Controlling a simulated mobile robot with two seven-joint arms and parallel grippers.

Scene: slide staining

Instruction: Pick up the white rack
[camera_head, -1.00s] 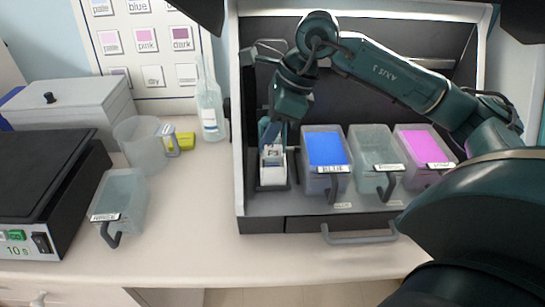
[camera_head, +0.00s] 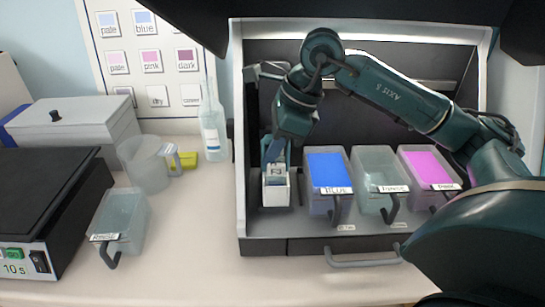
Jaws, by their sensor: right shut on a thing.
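The white rack (camera_head: 276,191) is a small, narrow white box at the left end inside the hooded cabinet, left of the blue-filled container. It appears upright, with a slide-like piece with dark markings at its top. My right gripper (camera_head: 274,155) reaches down over it from above and is shut on it. The fingers are small and partly hidden, and I cannot tell whether the rack touches the floor beneath. My left gripper is not in view.
Beside the rack stand a blue container (camera_head: 328,171), a clear container (camera_head: 378,167) and a pink container (camera_head: 430,168), all with handles. Outside are a clear container (camera_head: 121,219), a beaker (camera_head: 143,166), a bottle (camera_head: 212,135) and a black-topped device (camera_head: 45,205). The front counter is clear.

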